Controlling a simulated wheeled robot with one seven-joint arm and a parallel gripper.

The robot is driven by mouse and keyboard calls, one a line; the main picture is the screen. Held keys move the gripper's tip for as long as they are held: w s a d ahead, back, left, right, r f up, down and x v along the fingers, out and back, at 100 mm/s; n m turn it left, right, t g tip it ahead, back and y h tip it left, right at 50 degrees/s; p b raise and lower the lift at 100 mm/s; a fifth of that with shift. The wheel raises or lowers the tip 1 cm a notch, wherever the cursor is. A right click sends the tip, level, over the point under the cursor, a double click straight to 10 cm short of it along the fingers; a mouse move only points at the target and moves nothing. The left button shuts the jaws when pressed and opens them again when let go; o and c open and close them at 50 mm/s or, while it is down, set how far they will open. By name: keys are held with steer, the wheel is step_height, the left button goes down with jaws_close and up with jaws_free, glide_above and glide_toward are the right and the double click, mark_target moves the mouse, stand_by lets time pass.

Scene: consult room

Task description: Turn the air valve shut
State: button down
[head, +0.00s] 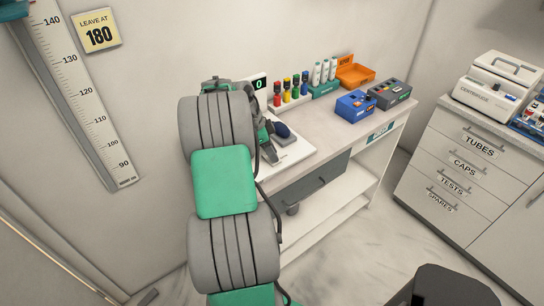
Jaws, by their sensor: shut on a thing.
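A small display (259,84) behind the gripper reads 0.
Several colored vials (292,89) stand in a rack behind the plate. To its right are white bottles (324,72), an orange bin (355,75), a blue box (355,105) and a grey box (389,94). A drawer cabinet (474,165) with a centrifuge (493,85) stands at right.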

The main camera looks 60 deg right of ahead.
steer(key=n+t+h+b, duration=0.1)
steer(key=n+b, duration=0.2)
steer(key=shift+f+n, duration=0.1)
steer(key=shift+n, duration=0.3)
steer(key=n+t+b, duration=0.1)
steer(key=n+b, duration=0.1)
steer(key=n, duration=0.1)
steer(key=shift+s+n+h+b, duration=0.15)
steer(key=shift+n+h+b, duration=0.15)
steer(key=shift+h+b, duration=0.1)
steer(key=n+t+b, duration=0.2)
steer(key=n, duration=0.2)
steer(key=shift+s, duration=0.15)
steer(key=shift+n+t+b, duration=0.5)
steer(key=shift+n+b, duration=0.1)
steer(key=shift+n, duration=1)
steer(key=shift+a, duration=0.1)
steer(key=c, duration=1.3)
jaws_free()
steer(key=shift+o, duration=0.2)
steer(key=v, duration=0.8)
